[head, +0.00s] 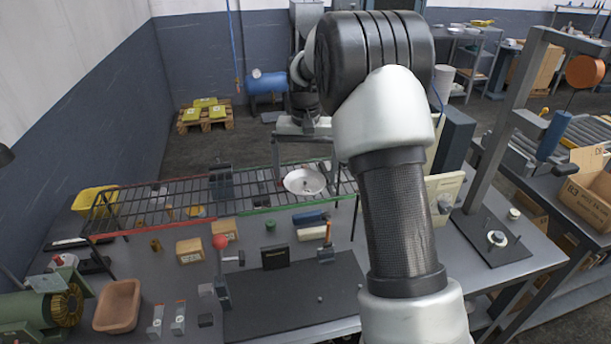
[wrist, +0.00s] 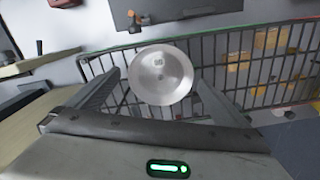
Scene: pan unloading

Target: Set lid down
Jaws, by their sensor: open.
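The lid, a pale round disc with a small knob-like mark near its centre, appears over the right part of the wire rack in the head view (head: 305,186). In the wrist view the lid (wrist: 160,86) shows face-on between my finger ends, with rack wires behind it. My gripper (head: 304,170) is open, its fingers spread on either side of the lid; it also shows in the wrist view (wrist: 157,92). I cannot tell whether the lid rests fully on the wires or whether a finger touches it. My arm hides part of the bench.
The wire rack (head: 150,210) runs along the back of the grey bench, with a red edge on the left and green on the right. In front stand small boxes (head: 190,250), a dark mat (head: 295,295) and a terracotta tray (head: 118,305). A post fixture (head: 490,130) stands right.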

